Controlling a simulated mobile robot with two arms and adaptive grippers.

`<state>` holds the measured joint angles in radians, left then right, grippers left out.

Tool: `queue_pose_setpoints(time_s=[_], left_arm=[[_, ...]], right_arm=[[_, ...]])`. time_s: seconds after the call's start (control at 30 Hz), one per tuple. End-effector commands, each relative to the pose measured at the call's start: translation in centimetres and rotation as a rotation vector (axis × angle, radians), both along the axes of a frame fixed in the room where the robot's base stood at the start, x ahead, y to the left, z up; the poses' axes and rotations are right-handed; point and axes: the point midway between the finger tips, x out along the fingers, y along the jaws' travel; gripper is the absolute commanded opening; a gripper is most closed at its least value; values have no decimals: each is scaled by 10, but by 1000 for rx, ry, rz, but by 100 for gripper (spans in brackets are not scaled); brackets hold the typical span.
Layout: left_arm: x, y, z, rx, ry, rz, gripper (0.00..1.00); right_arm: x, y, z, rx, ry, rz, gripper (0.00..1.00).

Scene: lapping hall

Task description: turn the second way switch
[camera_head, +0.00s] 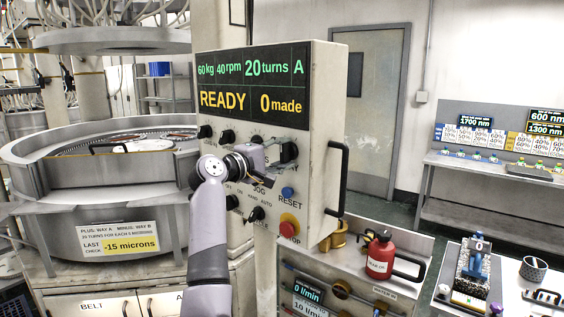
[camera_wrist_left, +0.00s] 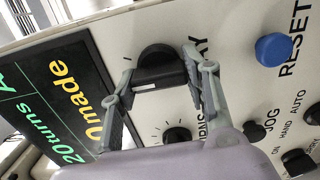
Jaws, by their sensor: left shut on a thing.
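The control panel (camera_head: 325,120) is a pale box with a display (camera_head: 253,82) reading 60 kg, 40 rpm, 20 turns, A, READY, 0 made. A black way switch (camera_head: 289,152) sits at its right, its label partly covered. In the left wrist view this black knob (camera_wrist_left: 157,62) lies between my fingers, a finger on each side. My left gripper (camera_head: 270,165) is shut on it; it also shows in the left wrist view (camera_wrist_left: 162,84). My wrist hides part of the panel's middle. My right gripper is not in view.
Other black knobs (camera_head: 228,136), a blue RESET button (camera_head: 288,193) and a red stop button (camera_head: 289,229) are close by. A black handle (camera_head: 337,178) juts from the panel's right side. A sign (camera_head: 118,237) reads "-15 microns". A red bottle (camera_head: 380,254) stands lower right.

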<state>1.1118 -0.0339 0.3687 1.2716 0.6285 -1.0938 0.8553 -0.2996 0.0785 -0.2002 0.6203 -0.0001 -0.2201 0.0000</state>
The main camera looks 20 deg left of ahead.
Motion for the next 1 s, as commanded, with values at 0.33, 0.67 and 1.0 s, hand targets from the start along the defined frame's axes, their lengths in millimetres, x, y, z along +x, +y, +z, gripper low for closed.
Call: queue_pose_setpoints(time_s=[0.33, 0.67, 1.0], left_arm=[[0, 0, -4, 278, -127, 0, 15], [0, 0, -3, 445, -206, -1, 15], [0, -1, -2, 498, -233, -3, 15]], right_arm=[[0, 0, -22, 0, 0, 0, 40], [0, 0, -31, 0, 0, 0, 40], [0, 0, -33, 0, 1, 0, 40]])
